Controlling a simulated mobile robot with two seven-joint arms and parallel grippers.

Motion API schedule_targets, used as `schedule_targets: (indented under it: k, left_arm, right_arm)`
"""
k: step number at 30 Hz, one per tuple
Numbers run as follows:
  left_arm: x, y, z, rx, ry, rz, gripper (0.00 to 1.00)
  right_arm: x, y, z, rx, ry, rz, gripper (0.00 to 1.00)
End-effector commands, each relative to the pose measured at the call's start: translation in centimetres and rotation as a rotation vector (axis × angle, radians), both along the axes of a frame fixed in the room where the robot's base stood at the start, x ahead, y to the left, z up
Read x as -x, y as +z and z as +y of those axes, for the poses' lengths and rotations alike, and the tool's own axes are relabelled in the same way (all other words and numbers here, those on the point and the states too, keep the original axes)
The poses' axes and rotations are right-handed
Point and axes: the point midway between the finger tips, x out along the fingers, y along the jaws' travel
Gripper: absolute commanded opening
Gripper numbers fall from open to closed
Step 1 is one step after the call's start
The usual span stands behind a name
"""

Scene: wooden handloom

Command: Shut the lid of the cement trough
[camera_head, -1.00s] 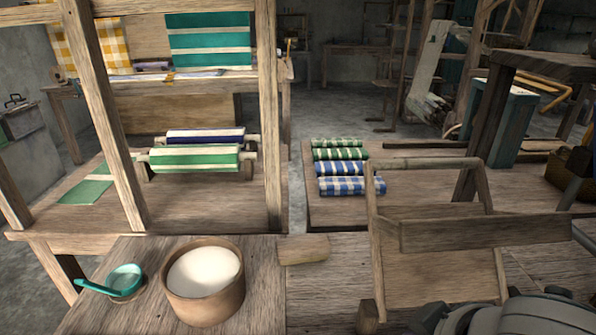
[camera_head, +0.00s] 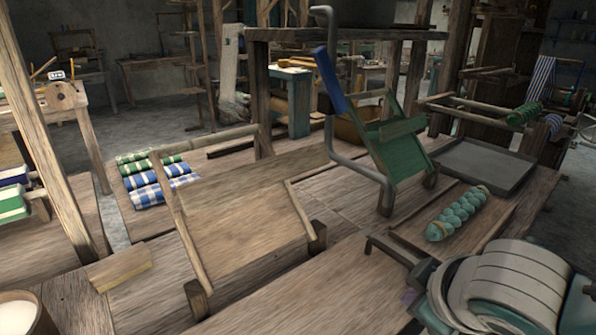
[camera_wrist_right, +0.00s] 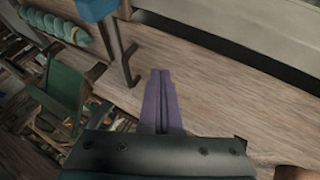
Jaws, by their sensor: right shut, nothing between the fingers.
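I cannot make out the cement trough or its lid for certain in either view. In the right wrist view a long pale grey edge (camera_wrist_right: 245,42) with a dark strip beside it runs across the upper right; I cannot tell whether it belongs to the trough. My right gripper (camera_wrist_right: 160,98) has purple fingers, shut and empty, over a wooden surface. My left gripper is not in view.
A grey crank with a blue grip (camera_head: 330,80) rises beside a green frame (camera_head: 395,150). A teal yarn twist (camera_head: 458,212) and a shallow grey tray (camera_head: 485,165) lie at right. A tilted wooden frame (camera_head: 245,235) stands at centre. The front boards (camera_head: 320,290) are largely clear.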

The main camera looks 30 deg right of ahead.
Motion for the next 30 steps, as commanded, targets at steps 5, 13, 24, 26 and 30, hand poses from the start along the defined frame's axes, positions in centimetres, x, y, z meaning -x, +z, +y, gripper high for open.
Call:
schedule_targets:
  k: [5,13,24,26,30]
  left_arm:
    - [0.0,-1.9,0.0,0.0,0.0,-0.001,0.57]
    - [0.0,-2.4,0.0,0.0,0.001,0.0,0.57]
    - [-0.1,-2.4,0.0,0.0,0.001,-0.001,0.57]
    - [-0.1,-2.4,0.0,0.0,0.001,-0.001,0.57]
    - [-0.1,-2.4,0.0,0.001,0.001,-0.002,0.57]
  right_arm:
    - [-2.0,-3.6,-1.5,0.003,-0.002,0.0,0.0]
    - [-3.7,-4.9,-4.7,0.004,-0.001,-0.001,0.0]
    - [-4.0,-4.9,-6.0,0.0,0.0,0.0,0.0]
    - [-4.0,-4.9,-6.0,0.0,0.0,0.0,0.0]
    - [-4.0,-4.9,-6.1,0.0,0.0,0.001,0.0]
